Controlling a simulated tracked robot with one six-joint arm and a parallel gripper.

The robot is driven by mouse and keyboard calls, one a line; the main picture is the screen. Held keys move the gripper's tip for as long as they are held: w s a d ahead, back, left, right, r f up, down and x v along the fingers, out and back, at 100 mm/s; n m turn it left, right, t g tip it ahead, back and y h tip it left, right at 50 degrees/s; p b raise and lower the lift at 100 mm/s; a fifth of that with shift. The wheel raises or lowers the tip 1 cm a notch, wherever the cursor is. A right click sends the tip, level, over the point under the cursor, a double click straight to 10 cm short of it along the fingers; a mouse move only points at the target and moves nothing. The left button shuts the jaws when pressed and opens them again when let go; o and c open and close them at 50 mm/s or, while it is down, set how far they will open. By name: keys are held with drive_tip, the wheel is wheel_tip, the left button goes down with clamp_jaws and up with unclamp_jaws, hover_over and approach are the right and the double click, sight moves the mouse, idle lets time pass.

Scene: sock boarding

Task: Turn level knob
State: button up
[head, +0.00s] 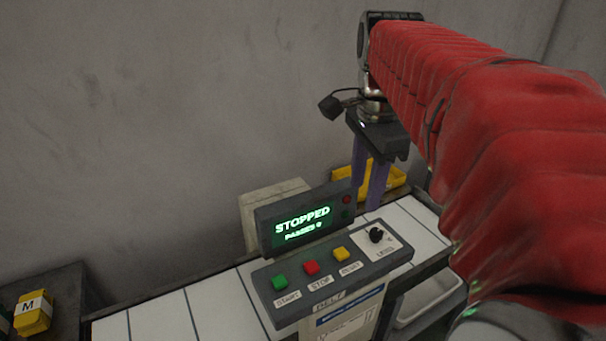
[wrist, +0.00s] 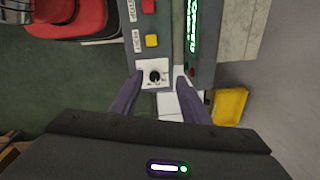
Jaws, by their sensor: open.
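The black level knob (head: 376,235) sits on a white plate at the right end of the grey control panel (head: 330,285). It also shows in the wrist view (wrist: 155,76), ahead of the fingertips and nearer the left finger. My gripper (head: 370,208) is open and empty, with its two purple fingers pointing down. In the head view the fingertips are just above and behind the knob. In the wrist view my gripper (wrist: 155,82) has a finger on either side of the plate. I see no contact with the knob.
The display (head: 302,226) reads STOPPED. Green (head: 279,283), red (head: 311,268) and yellow (head: 341,254) buttons sit left of the knob. A white slatted belt (head: 160,318) runs behind the panel. A yellow tray (head: 385,181) stands beyond it.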

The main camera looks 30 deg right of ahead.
sight(376, 231)
drive_tip(key=d+m, duration=0.1)
drive_tip(key=d+r+m, duration=0.1)
drive_tip(key=d+m, duration=0.2)
drive_tip(key=d, duration=0.1)
drive_tip(key=shift+s+r+m+g, duration=0.15)
drive_tip(key=shift+r+m+g, duration=0.15)
drive_tip(key=shift+r+g, duration=0.1)
drive_tip(key=shift+a, duration=0.1)
wheel_tip(376, 231, down, 14)
idle(0.4)
drive_tip(key=shift+c, duration=0.3)
drive_tip(key=c, duration=1)
